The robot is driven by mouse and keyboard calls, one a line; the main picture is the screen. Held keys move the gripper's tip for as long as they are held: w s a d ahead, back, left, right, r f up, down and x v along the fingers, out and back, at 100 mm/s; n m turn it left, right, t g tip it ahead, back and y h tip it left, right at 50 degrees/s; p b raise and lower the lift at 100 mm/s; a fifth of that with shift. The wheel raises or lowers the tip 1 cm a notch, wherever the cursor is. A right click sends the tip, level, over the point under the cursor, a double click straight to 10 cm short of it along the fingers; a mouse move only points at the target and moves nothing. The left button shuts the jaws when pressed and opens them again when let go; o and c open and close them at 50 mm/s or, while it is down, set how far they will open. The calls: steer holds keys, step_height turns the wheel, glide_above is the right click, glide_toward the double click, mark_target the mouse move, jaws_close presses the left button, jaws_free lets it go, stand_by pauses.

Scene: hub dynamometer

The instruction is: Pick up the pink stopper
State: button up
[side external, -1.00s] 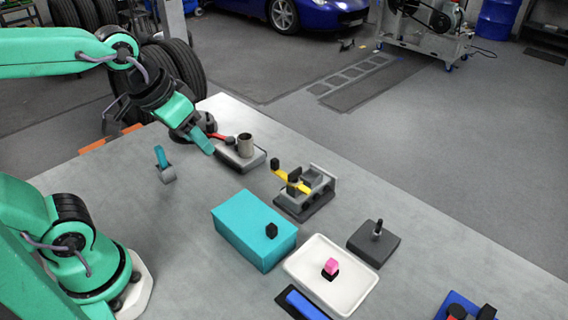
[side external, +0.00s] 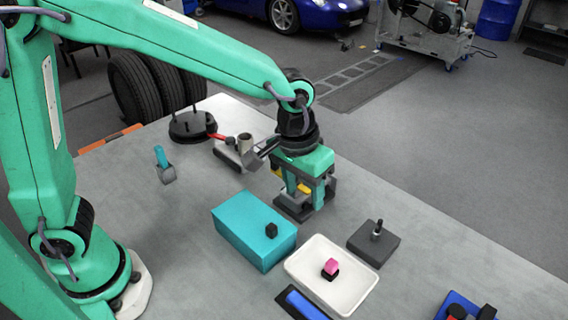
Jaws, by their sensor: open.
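The pink stopper (side external: 331,266) sits in the white tray (side external: 301,283), with a small black part at its base. My gripper (side external: 303,200) is open and points down over the grey fixture (side external: 322,193) with the yellow lever (side external: 277,171), behind the tray. The gripper hides much of that fixture. I cannot tell whether the fingers touch it. The gripper is apart from the stopper.
A teal box (side external: 240,228) with a black knob stands left of the tray. A dark block with an upright pin (side external: 374,243) is at its right. A blue bar (side external: 306,305) lies in front.

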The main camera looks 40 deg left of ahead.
steer(key=g, duration=0.1)
glide_above(334, 261)
steer(key=shift+y, duration=0.3)
step_height(334, 261, down, 8)
steer(key=shift+f, duration=3.9)
steer(key=c, duration=1.1)
steer(key=shift+o, duration=0.2)
steer(key=shift+r, duration=0.2)
steer(key=shift+r, duration=0.6)
steer(key=r, duration=0.3)
steer(key=shift+s+d+r, duration=0.1)
steer(key=shift+s+d, duration=0.05)
steer(key=shift+s, duration=0.25)
steer(key=s+d+r, duration=0.3)
steer(key=s+r, duration=0.3)
steer(key=s, duration=0.4)
steer(key=shift+d+r, duration=0.15)
steer(key=shift+d, duration=0.2)
